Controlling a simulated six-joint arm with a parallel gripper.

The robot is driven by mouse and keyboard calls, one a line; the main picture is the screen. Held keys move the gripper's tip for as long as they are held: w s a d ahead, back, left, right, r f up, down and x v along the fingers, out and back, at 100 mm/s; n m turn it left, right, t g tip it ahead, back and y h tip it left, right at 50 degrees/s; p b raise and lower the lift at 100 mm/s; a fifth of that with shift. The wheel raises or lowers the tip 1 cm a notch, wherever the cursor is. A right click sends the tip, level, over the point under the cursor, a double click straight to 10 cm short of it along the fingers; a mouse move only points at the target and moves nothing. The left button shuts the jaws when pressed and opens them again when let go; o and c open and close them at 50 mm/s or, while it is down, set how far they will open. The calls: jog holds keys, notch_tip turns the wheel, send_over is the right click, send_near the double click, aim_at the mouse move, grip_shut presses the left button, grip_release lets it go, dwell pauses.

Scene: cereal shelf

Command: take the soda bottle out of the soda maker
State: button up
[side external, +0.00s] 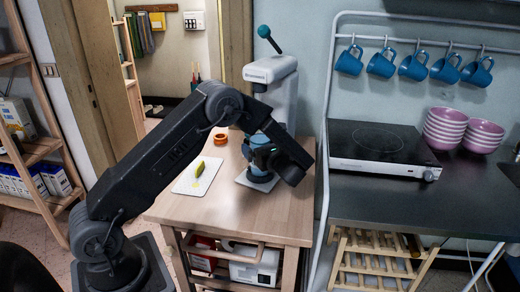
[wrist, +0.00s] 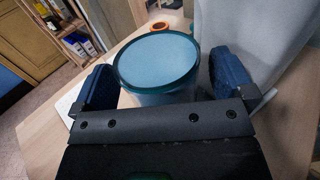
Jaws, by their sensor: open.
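The white soda maker (side external: 270,88) stands on the wooden counter, with a teal ball on a lever at its top. The soda bottle (side external: 257,142) is blue-teal and sits under the machine's head, above its base (side external: 257,181); my gripper partly hides it. In the wrist view the bottle (wrist: 157,62) shows a round light-blue face with a dark teal rim. My gripper (wrist: 163,82) is open, one finger on each side of the bottle. In the side view my gripper (side external: 263,158) is at the bottle.
A white cutting board (side external: 187,184) with a green-yellow vegetable (side external: 199,169) lies left of the machine. An orange ring-shaped item (side external: 221,139) is behind it. To the right stand a hot plate (side external: 380,150), striped bowls (side external: 447,128) and hanging blue mugs (side external: 413,66). The counter's front is clear.

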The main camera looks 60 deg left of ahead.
jog(key=shift+a, duration=0.35)
jog(key=shift+c, duration=0.4)
jog(key=c, duration=0.9)
jog(key=shift+c, duration=0.6)
jog(key=shift+r, duration=0.1)
jog(key=shift+r, duration=0.45)
jog(key=d+r, duration=0.1)
jog(key=d, duration=0.8)
jog(key=s+d+r, duration=0.1)
jog(key=d, duration=0.8)
jog(key=shift+s+r, duration=0.25)
